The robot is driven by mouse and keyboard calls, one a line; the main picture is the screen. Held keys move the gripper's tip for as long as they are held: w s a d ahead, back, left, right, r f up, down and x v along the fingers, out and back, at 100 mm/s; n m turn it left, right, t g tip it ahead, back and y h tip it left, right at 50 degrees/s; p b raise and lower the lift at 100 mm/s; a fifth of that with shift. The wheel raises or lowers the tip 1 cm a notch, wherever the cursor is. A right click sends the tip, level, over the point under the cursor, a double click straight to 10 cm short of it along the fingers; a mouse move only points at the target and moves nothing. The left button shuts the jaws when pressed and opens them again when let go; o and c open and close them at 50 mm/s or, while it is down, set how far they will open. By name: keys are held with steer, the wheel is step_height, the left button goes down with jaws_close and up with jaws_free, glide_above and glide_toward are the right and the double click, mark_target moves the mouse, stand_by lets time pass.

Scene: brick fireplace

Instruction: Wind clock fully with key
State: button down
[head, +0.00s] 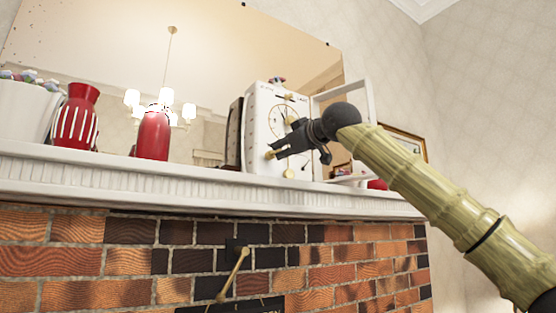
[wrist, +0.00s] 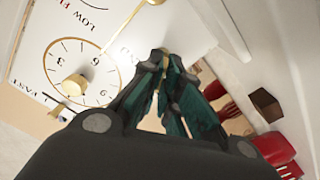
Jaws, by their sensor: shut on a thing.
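The white clock (head: 255,150) stands on the mantel, with its front door (head: 362,103) swung open to the right. Its round dial is partly hidden by my gripper in the head view; the wrist view shows the numbered dial (wrist: 84,66), a brass knob (wrist: 75,85) and a thin brass rod. My gripper (head: 274,148) is in front of the clock face. In the wrist view, my gripper (wrist: 165,58) is shut on a small brass piece, apparently the key (wrist: 163,68), mostly hidden between the fingers. I cannot tell whether it sits in a winding hole.
A red striped vase (head: 77,118), a red vase (head: 153,135) and a white flower pot (head: 30,108) stand left on the white mantel (head: 190,187). A large mirror (head: 215,60) is behind. The open door is close to my arm.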

steer(key=shift+w+a+f+m+b, duration=0.15)
steer(key=shift+m+b, duration=0.55)
steer(key=shift+b, duration=1.8)
steer(key=c, duration=1.6)
jaws_free()
steer(key=shift+w, duration=0.1)
steer(key=shift+o, duration=0.2)
steer(key=shift+o, duration=0.2)
steer(key=o, duration=0.4)
steer(key=shift+o, duration=0.2)
steer(key=shift+s, duration=0.2)
steer(key=b+v, duration=0.4)
steer(key=v, duration=0.3)
steer(key=shift+b, duration=0.35)
